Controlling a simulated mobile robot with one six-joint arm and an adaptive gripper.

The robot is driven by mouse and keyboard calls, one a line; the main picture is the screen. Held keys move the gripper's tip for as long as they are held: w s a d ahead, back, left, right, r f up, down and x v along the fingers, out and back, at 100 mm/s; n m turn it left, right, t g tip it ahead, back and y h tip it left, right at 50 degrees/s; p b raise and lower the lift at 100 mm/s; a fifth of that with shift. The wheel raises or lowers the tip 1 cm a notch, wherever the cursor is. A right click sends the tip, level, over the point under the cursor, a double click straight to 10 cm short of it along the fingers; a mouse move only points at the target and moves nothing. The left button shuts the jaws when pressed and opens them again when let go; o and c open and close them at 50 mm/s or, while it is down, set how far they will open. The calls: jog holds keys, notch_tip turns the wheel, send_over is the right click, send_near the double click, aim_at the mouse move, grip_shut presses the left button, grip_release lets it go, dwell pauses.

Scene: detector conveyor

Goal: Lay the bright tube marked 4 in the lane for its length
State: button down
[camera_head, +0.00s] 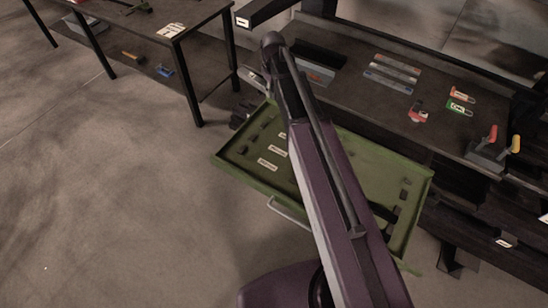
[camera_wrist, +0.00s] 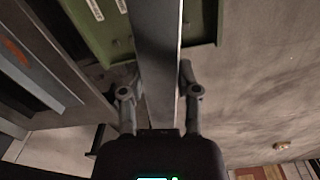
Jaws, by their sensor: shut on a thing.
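My gripper (camera_wrist: 158,92) is shut around a long, plain grey bar (camera_wrist: 156,40) in the wrist view, one finger on each side. The bar runs away from the gripper to the top edge; no mark on it is readable, so I cannot tell whether it is the tube marked 4. In the head view my arm hides most of the gripper area beside the bench. Several strips (camera_head: 392,70) lie on the dark bench (camera_head: 345,92). A dark channel (camera_head: 318,54) lies left of them; I cannot tell which lane is which.
A green drawer tray (camera_head: 238,172) with pale labels is pulled out below the bench, partly behind my arm. Red and yellow handles (camera_head: 503,142) stand at the bench's right. A second table (camera_head: 185,22) is at the upper left. The floor at left is clear.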

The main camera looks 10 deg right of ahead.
jog(key=shift+f, duration=0.1)
jog(key=shift+w+a+f+b, duration=0.1)
jog(key=shift+w+f+b, duration=0.15)
jog(key=shift+f+b, duration=0.6)
jog(key=w+a+f+b, duration=0.3)
jog(key=a+f+b, duration=0.1)
jog(key=f+b, duration=0.7)
jog(key=w+a+f+n+b, duration=0.1)
jog(key=w+a+f+b, duration=0.2)
jog(key=f+b, duration=0.8)
jog(key=w+a+f+n+b, duration=0.1)
jog(key=w+a+f+b, duration=0.3)
jog(key=f+b, duration=0.7)
jog(key=shift+w+a, duration=0.15)
jog(key=shift+a, duration=0.15)
jog(key=b, duration=0.2)
send_over(273, 158)
jog(key=shift+f, duration=0.8)
jog(key=shift+f+b, duration=1.65)
jog(key=shift+f, duration=0.1)
jog(key=shift+f, duration=0.1)
